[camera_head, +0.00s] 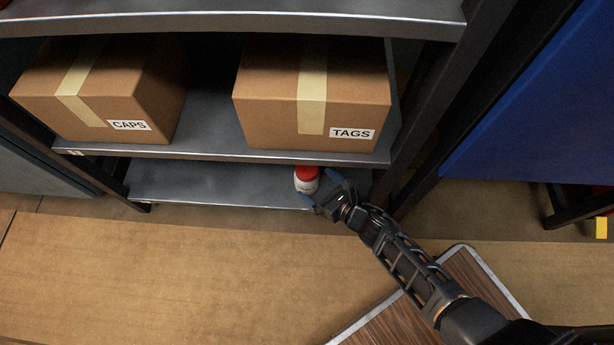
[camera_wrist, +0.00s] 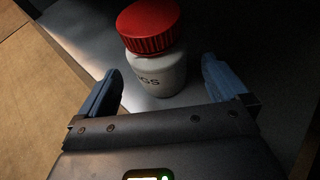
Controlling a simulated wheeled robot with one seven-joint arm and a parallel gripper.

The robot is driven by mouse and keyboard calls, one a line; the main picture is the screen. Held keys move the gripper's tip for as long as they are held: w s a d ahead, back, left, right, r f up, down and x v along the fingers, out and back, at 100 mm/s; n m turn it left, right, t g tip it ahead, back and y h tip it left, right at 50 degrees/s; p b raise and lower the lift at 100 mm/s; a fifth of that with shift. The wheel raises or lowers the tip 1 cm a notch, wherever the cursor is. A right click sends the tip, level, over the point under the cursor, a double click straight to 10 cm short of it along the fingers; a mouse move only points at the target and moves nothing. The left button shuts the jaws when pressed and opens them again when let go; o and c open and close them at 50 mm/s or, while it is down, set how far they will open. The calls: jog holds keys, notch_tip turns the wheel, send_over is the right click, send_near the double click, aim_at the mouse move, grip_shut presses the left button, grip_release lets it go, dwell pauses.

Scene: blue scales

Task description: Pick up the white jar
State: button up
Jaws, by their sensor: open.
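The white jar (camera_head: 306,184) has a red ribbed lid and stands upright on the lowest metal shelf (camera_head: 215,183), near its front edge. In the wrist view the jar (camera_wrist: 163,73) shows dark lettering ending in "GS", partly cut off by its curve. My gripper (camera_head: 323,193) is at the shelf's front edge, right beside the jar. In the wrist view my gripper's two blue fingers (camera_wrist: 163,85) are spread apart, one on either side of the jar's lower body, with a visible gap at each side. The jar's base is partly hidden behind my gripper.
On the shelf above stand a box marked CAPS (camera_head: 100,90) and a box marked TAGS (camera_head: 312,95). That shelf's edge hangs close over the jar. A dark rack post is to the right. A wood-grain surface (camera_head: 400,318) with a light rim is at lower right.

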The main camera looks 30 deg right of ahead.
jog(key=b+x, duration=0.2)
jog(key=x, duration=0.3)
jog(key=shift+w, duration=0.1)
jog(key=c, duration=1)
jog(key=shift+c, duration=0.4)
jog(key=shift+r, duration=0.1)
